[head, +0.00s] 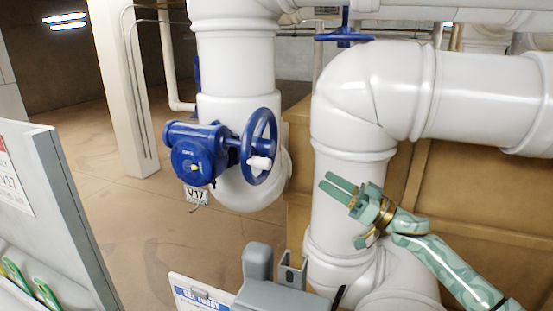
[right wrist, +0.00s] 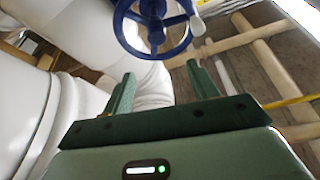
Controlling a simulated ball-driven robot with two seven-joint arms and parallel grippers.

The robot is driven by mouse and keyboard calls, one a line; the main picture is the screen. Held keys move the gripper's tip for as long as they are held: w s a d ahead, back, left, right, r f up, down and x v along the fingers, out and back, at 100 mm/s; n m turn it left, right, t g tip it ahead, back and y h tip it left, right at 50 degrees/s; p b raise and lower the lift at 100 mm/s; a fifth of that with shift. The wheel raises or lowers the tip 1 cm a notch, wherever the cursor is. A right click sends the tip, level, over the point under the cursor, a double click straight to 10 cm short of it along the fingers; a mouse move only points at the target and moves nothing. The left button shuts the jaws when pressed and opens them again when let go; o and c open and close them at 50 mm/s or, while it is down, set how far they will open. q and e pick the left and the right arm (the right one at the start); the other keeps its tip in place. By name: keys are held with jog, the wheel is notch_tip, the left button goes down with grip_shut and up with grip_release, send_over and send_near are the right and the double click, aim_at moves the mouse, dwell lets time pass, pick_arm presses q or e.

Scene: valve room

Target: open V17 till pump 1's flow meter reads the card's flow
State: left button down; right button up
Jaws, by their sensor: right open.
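The V17 valve has a blue gearbox body (head: 195,152) and a blue handwheel (head: 259,146) with a white crank knob (head: 260,163), mounted on a white vertical pipe. A tag reading V17 (head: 196,195) hangs below the gearbox. My right gripper (head: 340,187) is open and empty, in front of the white pipe elbow, to the right of and below the handwheel, apart from it. In the right wrist view the handwheel (right wrist: 153,28) and its knob (right wrist: 198,26) lie beyond the open fingers (right wrist: 160,80). My left gripper is out of view. No flow meter reading is legible.
Large white pipes (head: 350,90) stand right of the valve, close to my right arm. Another blue handwheel (head: 344,36) is at the top. A grey panel (head: 60,200) with a sign stands at left. A partly hidden card (head: 203,296) and grey equipment are at the bottom.

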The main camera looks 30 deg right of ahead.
jog(key=p, duration=0.5)
send_near(273, 150)
jog(key=x, duration=0.9)
jog(key=shift+r, duration=0.15)
jog(key=shift+w+a+r, duration=0.1)
jog(key=shift+w+a, duration=0.15)
jog(key=shift+a, duration=0.05)
